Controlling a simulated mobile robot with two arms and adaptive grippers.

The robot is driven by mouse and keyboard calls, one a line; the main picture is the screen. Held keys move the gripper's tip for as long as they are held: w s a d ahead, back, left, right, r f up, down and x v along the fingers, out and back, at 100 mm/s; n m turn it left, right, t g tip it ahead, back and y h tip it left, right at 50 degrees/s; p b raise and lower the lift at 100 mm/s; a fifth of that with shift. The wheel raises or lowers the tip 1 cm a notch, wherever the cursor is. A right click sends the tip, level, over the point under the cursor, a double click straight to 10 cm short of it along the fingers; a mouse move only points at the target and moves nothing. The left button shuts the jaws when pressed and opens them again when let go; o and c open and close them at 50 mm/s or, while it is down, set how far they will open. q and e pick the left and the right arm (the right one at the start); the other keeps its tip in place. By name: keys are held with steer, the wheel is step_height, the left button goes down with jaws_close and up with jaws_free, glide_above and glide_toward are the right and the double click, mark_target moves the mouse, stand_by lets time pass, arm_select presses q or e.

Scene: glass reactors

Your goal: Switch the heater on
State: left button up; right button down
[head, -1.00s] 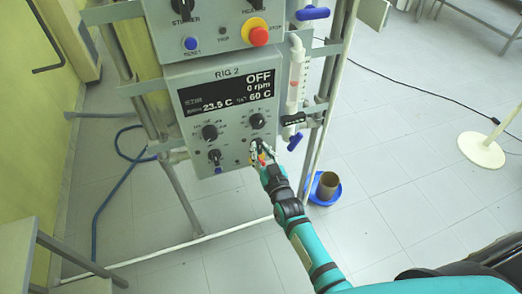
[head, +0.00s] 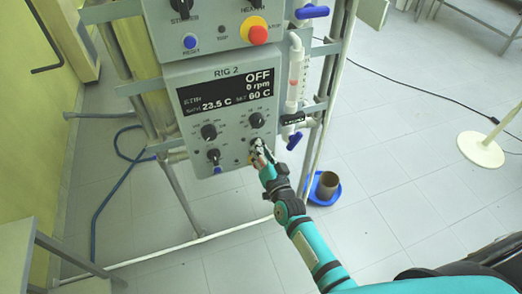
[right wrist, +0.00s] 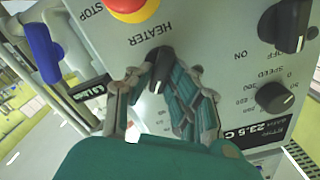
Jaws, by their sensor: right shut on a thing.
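The RIG 2 panel (head: 190,170) faces me in the head view. Its display (head: 226,92) reads OFF, 0 rpm, 23.5 C and set 60 C. My right gripper (head: 257,148) is at the panel's lower right and hides most of the heater knob there. In the right wrist view the black heater knob (right wrist: 160,68) stands beside the HEATER label, between the fingertips of my right gripper (right wrist: 157,80), which is shut on it. The red stop button (right wrist: 130,5) on a yellow base is close by. My left gripper is not in view.
The stirrer knob (head: 214,155), speed knob (head: 209,132) and another knob (head: 257,120) are on the same panel. A second panel (head: 217,45) hangs above. A blue valve handle (head: 294,141) is just right of the panel. A brown pot (head: 327,184) stands in a blue tray on the floor.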

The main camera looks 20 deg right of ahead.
steer(key=shift+d+f+m+b, duration=0.15)
steer(key=shift+m+b, duration=0.2)
steer(key=shift+m, duration=1.85)
steer(key=c, duration=1.3)
jaws_free()
steer(key=shift+o, duration=0.2)
steer(key=s, duration=1.2)
steer(key=shift+d, duration=0.15)
